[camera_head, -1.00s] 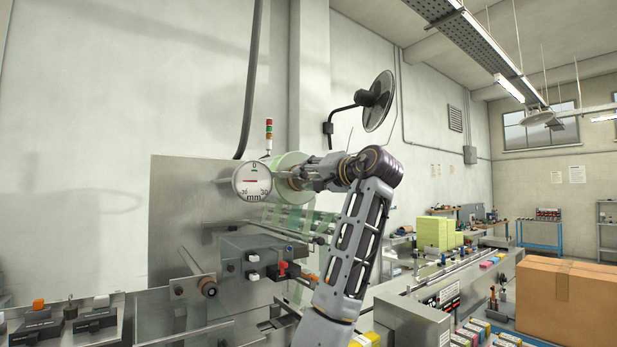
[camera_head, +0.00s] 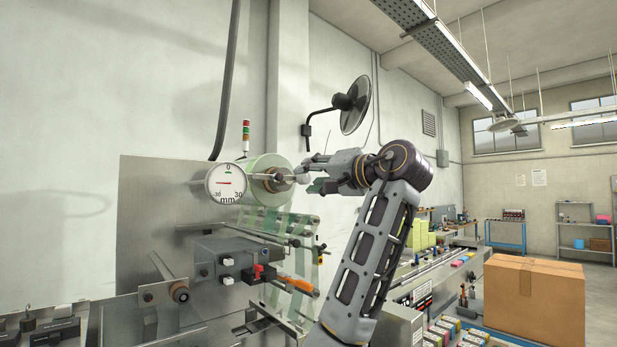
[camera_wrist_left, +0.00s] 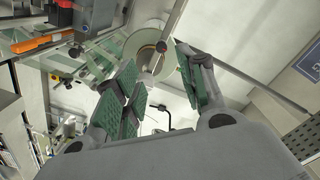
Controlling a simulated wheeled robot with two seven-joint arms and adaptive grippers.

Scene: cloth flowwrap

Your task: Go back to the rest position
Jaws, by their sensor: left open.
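My left gripper (camera_head: 308,174) is raised near the hub of the film roll (camera_head: 262,165) on the wrapping machine. In the left wrist view, the gripper (camera_wrist_left: 162,84) has its two green-padded fingers spread apart with nothing held between them. The roll (camera_wrist_left: 143,42) shows beyond the fingertips there, with its spindle pointing toward the gripper. In the head view, the fingers overlap the spindle end, and I cannot tell whether they touch it. My right gripper is not in view.
A round mm dial (camera_head: 226,184) is left of the roll. Green-striped film (camera_head: 290,235) hangs below it. An orange-tipped handle (camera_head: 300,287) sticks out under the arm. A cardboard box (camera_head: 533,298) stands at the right.

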